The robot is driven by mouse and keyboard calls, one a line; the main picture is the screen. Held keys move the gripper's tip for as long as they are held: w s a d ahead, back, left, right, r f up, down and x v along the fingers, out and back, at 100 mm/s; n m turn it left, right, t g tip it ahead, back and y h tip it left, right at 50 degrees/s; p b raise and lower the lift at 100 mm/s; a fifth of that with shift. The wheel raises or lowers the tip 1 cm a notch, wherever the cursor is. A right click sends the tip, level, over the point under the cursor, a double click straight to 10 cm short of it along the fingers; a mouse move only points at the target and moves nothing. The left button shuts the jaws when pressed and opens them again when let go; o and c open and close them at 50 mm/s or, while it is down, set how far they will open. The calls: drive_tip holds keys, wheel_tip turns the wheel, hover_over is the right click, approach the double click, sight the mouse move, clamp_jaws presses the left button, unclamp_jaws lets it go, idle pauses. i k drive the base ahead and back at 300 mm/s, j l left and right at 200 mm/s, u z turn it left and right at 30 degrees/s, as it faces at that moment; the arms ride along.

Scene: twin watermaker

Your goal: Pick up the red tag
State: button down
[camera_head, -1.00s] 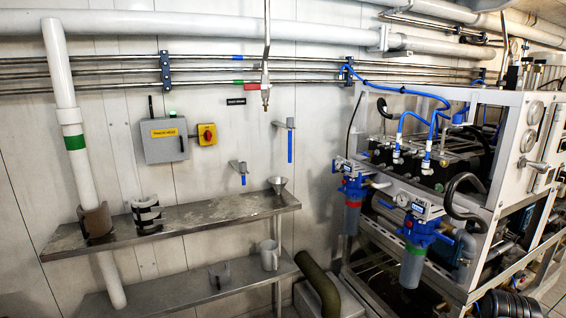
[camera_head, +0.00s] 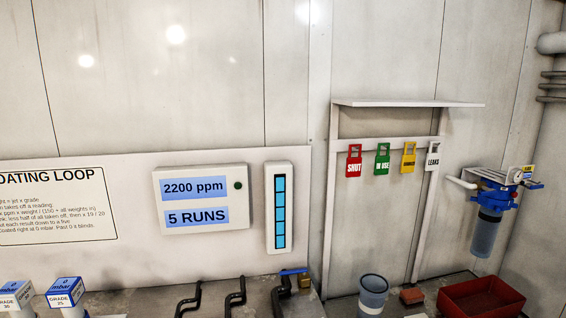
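The red tag (camera_head: 354,162), marked "SHUT", hangs upright at the left end of a row on a white rail (camera_head: 372,143) below a shelf. A green tag (camera_head: 382,160) marked "IN USE", a yellow tag (camera_head: 408,158) and a white tag (camera_head: 433,157) marked "LEAKS" hang to its right, apart from it. My gripper is not in view.
A white shelf (camera_head: 405,103) juts out above the tags. A grey bucket (camera_head: 373,292), a small brown block (camera_head: 412,296) and a red tray (camera_head: 480,298) stand below. A blue filter housing (camera_head: 488,232) is on the right wall. Black pipes (camera_head: 236,297) and a blue-handled valve (camera_head: 290,275) are lower left.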

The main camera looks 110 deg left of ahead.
sight(354, 164)
drive_tip(key=u, duration=3.3)
